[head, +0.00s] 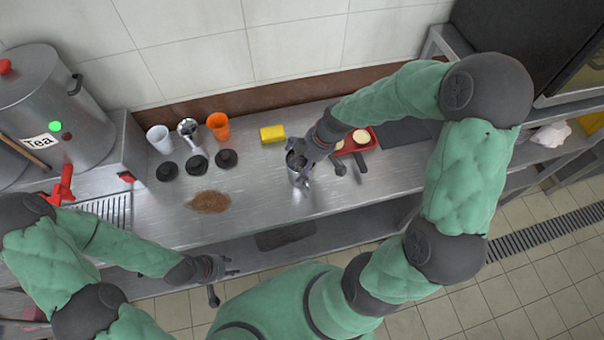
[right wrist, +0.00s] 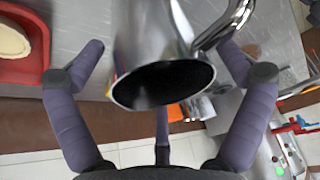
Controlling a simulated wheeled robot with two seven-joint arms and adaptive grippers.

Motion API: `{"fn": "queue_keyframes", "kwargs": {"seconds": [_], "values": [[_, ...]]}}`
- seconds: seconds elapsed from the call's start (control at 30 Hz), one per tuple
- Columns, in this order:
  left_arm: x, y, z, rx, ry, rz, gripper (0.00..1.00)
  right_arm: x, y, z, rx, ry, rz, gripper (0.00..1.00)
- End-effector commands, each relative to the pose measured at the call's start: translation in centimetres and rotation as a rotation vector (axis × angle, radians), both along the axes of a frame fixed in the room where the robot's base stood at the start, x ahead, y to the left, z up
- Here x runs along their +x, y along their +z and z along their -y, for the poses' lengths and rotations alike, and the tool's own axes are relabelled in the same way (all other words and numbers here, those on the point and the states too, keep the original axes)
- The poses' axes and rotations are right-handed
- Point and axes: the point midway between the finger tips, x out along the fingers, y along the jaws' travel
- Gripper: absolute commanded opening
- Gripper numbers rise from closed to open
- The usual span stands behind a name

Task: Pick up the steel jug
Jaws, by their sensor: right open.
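The steel jug (head: 296,172) stands on the steel counter in the head view, partly covered by my right gripper (head: 318,172). In the right wrist view the jug (right wrist: 160,60) fills the middle, its dark mouth toward the camera and its curved handle at the upper right. My right gripper (right wrist: 165,60) is open, with purple fingers on both sides of the jug; a gap shows on the left, and the right finger is near the handle. I cannot tell whether it touches. My left gripper (head: 224,280) is open and empty over the counter's front edge.
A white cup (head: 159,139), a metal cup (head: 188,131) and an orange cup (head: 219,126) stand behind black lids (head: 197,164). A yellow sponge (head: 272,134), a brown spill (head: 208,202) and a red tray (head: 354,143) are nearby. A tea urn (head: 55,105) is at left.

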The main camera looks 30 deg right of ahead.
Motion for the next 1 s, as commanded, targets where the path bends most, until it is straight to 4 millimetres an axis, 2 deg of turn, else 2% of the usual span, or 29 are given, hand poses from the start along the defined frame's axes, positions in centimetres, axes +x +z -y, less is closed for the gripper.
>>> {"fn": "queue_keyframes", "kwargs": {"seconds": [0.17, 0.27, 0.4, 0.43, 0.77, 1.0], "values": [[0.0, 0.0, 0.0, 0.0, 0.0, 0.0, 0.4, 0.0, 0.0, 0.0, -0.001, 0.0, 0.001, 1.0], [0.0, 0.0, 0.0, 0.0, 0.0, 0.0, 0.4, 0.0, 0.0, 0.0, -0.001, 0.0, 0.001, 0.77], [0.0, 0.0, 0.0, 0.0, 0.0, 0.0, 0.4, 0.0, 0.0, 0.0, 0.0, 0.0, 0.0, 0.38], [0.0, 0.0, 0.0, 0.0, 0.0, 0.0, 0.4, 0.0, 0.0, 0.0, 0.0, 0.0, 0.0, 0.31], [0.0, 0.1, 0.0, 0.0, 0.0, 0.0, 0.4, 0.0, 0.3, 0.0, 0.0, 0.0, 0.0, 0.31], [0.0, 0.7, 0.0, 0.0, 0.0, 0.0, 0.4, 0.1, 2.9, 0.1, -0.001, -0.001, 0.004, 0.31]]}}
